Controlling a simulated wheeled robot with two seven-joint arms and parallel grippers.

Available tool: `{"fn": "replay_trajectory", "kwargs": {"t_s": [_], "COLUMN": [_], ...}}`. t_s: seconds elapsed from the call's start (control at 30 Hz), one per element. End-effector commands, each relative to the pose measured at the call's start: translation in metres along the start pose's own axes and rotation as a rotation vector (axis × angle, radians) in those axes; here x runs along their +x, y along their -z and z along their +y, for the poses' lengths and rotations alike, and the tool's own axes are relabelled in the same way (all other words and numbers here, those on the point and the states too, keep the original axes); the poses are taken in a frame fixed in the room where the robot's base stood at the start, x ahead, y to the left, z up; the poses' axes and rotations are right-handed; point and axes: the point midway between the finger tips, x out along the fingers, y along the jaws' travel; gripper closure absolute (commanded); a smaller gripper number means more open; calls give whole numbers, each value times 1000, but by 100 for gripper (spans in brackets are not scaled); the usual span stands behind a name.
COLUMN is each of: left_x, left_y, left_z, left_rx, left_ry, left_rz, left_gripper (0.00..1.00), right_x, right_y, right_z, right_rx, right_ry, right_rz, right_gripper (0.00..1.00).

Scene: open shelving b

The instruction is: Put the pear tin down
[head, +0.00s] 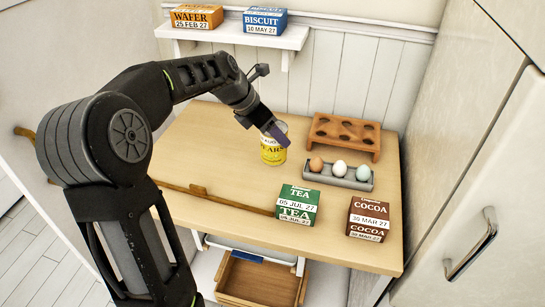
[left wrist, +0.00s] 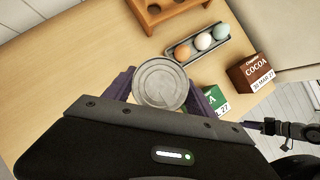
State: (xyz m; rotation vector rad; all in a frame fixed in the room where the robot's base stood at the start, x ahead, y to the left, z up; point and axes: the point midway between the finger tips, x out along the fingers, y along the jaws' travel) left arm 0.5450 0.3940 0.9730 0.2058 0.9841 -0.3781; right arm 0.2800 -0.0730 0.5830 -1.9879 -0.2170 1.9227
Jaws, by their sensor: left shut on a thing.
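The pear tin (head: 272,154) is a yellow can with a white label band and dark lettering. It stands upright at the middle of the wooden table (head: 215,150) in the head view; whether its base touches the wood I cannot tell. My left gripper (head: 277,134) is shut around it from above. In the left wrist view, the tin's round grey lid (left wrist: 160,83) sits between the two purple fingers of my left gripper (left wrist: 160,92).
A grey egg tray (head: 338,182) with several eggs and a wooden rack (head: 345,133) stand right of the tin. The green tea box (head: 297,205) and brown cocoa box (head: 368,218) are in front. A stick (head: 215,197) lies front left. A wafer box (head: 196,17) and biscuit box (head: 264,20) sit on the shelf.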

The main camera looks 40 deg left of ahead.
Motion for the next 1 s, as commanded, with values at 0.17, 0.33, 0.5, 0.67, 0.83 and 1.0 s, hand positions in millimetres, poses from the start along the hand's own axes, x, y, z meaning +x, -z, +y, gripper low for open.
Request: {"fn": "replay_trajectory", "kwargs": {"t_s": [0.17,0.33,0.5,0.67,0.83,1.0], "left_x": [21,23,24,37,59,65], "left_y": [14,14,15,25,39,42], "left_z": [0,0,0,0,0,0], "left_rx": [0,1,1,-2,-2,1], "left_ry": [0,-2,-1,1,1,-1], "left_rz": [-1,-3,-2,0,1,-2], "left_gripper": [100,100,100,100,100,100], "right_x": [2,2,2,4,6,6], "right_y": [0,0,0,0,0,0], "right_z": [1,1,1,2,2,2], "right_rx": [0,0,0,0,0,0], "right_ry": [0,0,0,0,0,0], "right_rz": [1,1,1,1,1,1], "right_gripper": [64,64,64,64,64,64]}}
